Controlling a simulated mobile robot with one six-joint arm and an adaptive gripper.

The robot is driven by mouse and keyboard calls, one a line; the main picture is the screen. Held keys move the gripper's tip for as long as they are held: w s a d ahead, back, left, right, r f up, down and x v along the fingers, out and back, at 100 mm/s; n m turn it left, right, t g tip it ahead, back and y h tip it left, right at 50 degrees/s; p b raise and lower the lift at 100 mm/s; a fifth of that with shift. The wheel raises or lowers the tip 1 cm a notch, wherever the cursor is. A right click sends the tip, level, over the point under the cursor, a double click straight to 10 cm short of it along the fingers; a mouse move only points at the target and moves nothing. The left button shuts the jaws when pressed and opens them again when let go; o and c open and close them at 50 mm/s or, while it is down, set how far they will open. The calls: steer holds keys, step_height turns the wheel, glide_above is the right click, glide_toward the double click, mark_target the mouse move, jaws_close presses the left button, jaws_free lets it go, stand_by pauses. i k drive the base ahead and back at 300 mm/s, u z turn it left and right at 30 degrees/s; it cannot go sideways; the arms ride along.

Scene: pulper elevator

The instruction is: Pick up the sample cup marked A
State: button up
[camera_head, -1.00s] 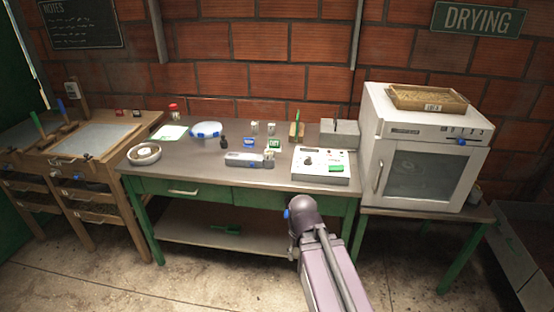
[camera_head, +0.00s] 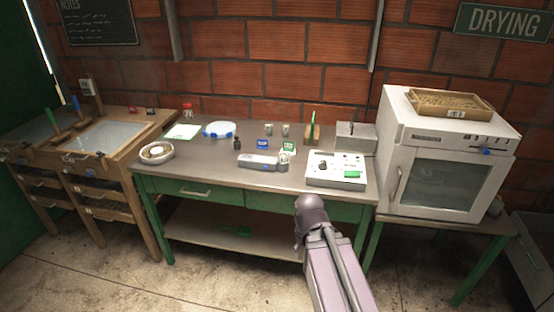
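Two small pale cups, a left one (camera_head: 269,130) and a right one (camera_head: 285,130), stand side by side toward the back of the workbench (camera_head: 215,180). A third small cup-like container (camera_head: 282,165) stands at the right end of a grey handheld device (camera_head: 258,161). A blue card (camera_head: 262,144) and a green card (camera_head: 288,148) are near them. Any letter on the cups is too small to read, so I cannot tell which is A. My arm rises from the bottom edge in front of the bench. My gripper does not show.
A white control box (camera_head: 336,169) is on the bench's right, with a grey block (camera_head: 355,138) behind it. A white dish (camera_head: 155,152) is at the left end. A drying oven (camera_head: 444,160) with a tray (camera_head: 450,103) on top stands right. The bench's front left is clear.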

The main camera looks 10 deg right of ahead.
mark_target(282, 157)
steer(key=i, duration=0.85)
steer(key=z, duration=0.05)
